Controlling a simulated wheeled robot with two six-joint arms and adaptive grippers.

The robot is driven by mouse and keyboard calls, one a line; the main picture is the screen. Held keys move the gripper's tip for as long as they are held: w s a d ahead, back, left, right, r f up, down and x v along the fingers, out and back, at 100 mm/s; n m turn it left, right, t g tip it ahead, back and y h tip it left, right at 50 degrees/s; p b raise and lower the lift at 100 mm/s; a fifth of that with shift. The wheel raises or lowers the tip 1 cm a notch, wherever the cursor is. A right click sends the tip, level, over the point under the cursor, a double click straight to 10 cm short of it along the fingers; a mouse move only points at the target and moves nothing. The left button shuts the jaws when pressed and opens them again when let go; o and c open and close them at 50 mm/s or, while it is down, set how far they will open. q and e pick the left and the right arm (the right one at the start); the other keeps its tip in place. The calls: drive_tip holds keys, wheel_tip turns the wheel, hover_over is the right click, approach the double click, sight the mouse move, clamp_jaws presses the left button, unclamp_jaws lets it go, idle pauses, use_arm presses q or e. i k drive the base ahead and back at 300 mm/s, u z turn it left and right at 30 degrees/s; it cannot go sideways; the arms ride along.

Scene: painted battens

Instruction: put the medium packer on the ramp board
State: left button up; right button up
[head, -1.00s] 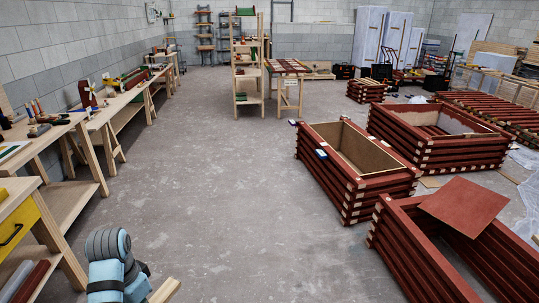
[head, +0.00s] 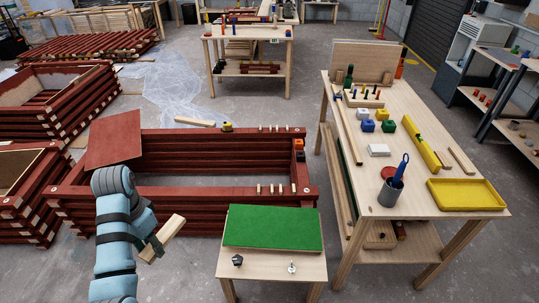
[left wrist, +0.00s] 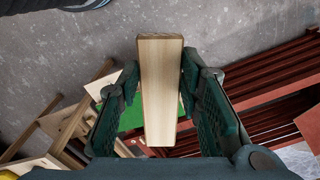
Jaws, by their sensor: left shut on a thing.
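My left gripper (head: 154,245) is shut on a plain pale wooden block (head: 172,229), likely the medium packer, held in the air left of a small table. In the left wrist view the block (left wrist: 160,85) stands between the two dark green fingers (left wrist: 160,100), its far end sticking out past the tips. A green-topped board (head: 272,228), likely the ramp board, lies on the small pale table; nothing rests on its top. Its green face also shows in the left wrist view (left wrist: 131,117), partly hidden by the finger. My right gripper is out of view.
A workbench (head: 400,190) with coloured blocks and a yellow tray (head: 466,194) is at right.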

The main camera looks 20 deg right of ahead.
sight(274, 225)
drive_tip(key=z, duration=1.2)
drive_tip(key=i, duration=1)
drive_tip(key=u, duration=0.05)
